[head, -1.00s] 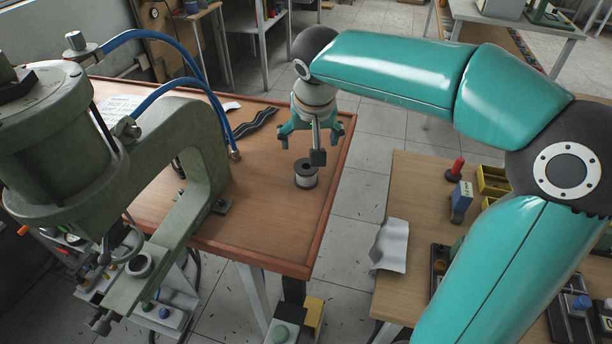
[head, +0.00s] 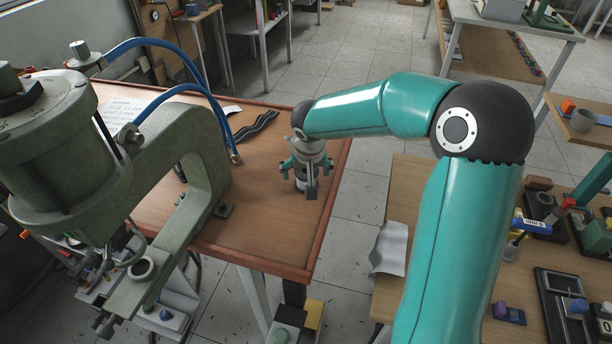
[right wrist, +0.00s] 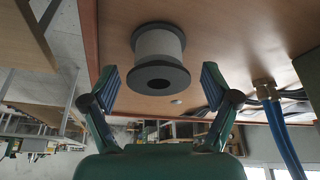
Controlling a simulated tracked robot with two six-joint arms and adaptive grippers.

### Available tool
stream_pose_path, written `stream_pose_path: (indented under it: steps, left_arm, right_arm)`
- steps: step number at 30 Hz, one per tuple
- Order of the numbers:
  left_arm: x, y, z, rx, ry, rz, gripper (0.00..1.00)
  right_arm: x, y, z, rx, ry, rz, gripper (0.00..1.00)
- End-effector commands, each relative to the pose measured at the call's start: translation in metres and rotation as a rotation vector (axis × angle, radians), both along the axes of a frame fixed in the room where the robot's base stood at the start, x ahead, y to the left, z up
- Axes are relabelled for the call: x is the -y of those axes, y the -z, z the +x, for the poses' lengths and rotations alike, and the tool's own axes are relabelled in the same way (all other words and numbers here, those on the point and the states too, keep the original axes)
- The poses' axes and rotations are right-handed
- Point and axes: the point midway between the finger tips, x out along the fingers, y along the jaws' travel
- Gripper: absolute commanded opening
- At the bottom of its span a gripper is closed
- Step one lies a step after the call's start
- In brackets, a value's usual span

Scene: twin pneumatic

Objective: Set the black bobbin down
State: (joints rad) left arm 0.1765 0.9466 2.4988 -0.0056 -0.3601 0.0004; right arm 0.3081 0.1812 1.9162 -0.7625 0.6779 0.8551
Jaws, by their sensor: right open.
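The black bobbin (head: 301,184) has dark flanges and a pale grey middle. It stands on the brown tabletop (head: 262,222) near its right edge, partly hidden by my right gripper (head: 306,182) in the head view. In the right wrist view the bobbin (right wrist: 158,55) shows between the spread fingers of my right gripper (right wrist: 160,86), with a gap on each side. The right gripper is open and holds nothing. My left gripper is not in view.
A green press (head: 206,150) with blue hoses stands on the left of the table. A dark wavy strip (head: 256,126) lies behind the bobbin. A wooden bench (head: 420,190) with several parts stands at the right, across a floor gap. The tabletop in front of the bobbin is clear.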

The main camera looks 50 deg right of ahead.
Motion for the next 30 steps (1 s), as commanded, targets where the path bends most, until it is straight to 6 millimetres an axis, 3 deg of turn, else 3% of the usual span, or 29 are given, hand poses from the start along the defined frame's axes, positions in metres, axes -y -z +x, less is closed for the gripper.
stream_pose_path:
  steps: [8,17,20,30]
  left_arm:
    - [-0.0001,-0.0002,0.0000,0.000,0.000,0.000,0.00]
    - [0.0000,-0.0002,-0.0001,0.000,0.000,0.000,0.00]
    - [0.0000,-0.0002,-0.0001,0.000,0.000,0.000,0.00]
    - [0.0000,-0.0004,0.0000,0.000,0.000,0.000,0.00]
  right_arm:
    - [0.0010,0.0038,0.0008,0.000,0.000,0.000,0.87]
    - [0.0009,0.0035,0.0009,0.000,0.000,0.000,0.37]
    - [0.0009,0.0034,0.0009,0.000,0.000,0.000,0.28]
    - [0.0011,-0.0012,0.0013,0.002,0.000,-0.001,0.28]
